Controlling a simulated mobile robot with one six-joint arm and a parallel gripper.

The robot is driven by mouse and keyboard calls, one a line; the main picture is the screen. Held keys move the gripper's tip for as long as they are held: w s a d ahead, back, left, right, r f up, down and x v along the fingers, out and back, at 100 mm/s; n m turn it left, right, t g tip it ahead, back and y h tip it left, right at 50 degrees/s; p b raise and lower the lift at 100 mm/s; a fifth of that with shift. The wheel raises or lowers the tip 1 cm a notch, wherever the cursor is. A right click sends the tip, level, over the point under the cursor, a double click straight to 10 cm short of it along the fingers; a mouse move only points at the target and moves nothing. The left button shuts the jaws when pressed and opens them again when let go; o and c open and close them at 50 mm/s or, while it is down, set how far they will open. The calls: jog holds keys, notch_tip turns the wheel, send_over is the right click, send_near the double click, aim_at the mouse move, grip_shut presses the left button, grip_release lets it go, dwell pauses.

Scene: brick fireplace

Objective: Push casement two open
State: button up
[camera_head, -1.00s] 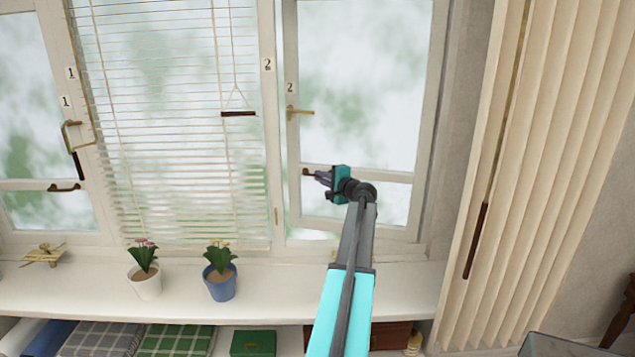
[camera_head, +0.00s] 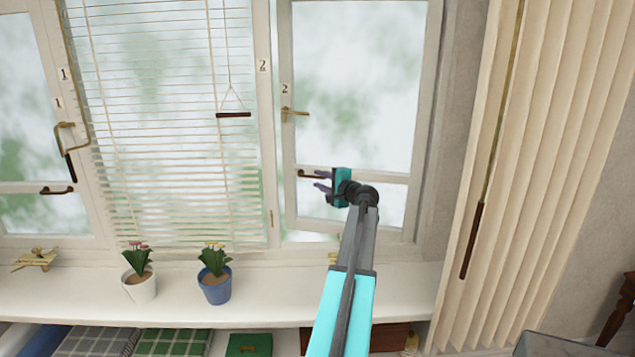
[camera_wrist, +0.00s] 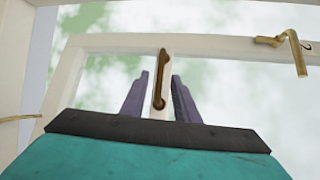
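Casement two (camera_head: 287,150) is the white-framed window leaf marked 2, right of the blind. It stands slightly ajar: a bright gap shows beneath it, and in the wrist view a pale strip shows beyond its stile (camera_wrist: 62,85). Its brass latch handle (camera_head: 294,113) sticks out sideways. It also shows in the wrist view (camera_wrist: 290,45). In the wrist view, the pull handle (camera_wrist: 159,80) lies between the fingertips (camera_wrist: 157,85); contact cannot be told.
Below is a white sill with a white flowerpot (camera_head: 140,289), a blue flowerpot (camera_head: 216,290) and a brass piece (camera_head: 36,260). A blind (camera_head: 165,150) hangs left, with its cord pull (camera_head: 233,115). Vertical slats (camera_head: 545,170) hang right. Casement one's crank (camera_head: 70,140) is far left.

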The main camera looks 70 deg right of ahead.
jog(key=b+v, duration=0.2)
jog(key=v, duration=0.9)
jog(key=shift+s+b, duration=0.2)
jog(key=shift+b, duration=0.15)
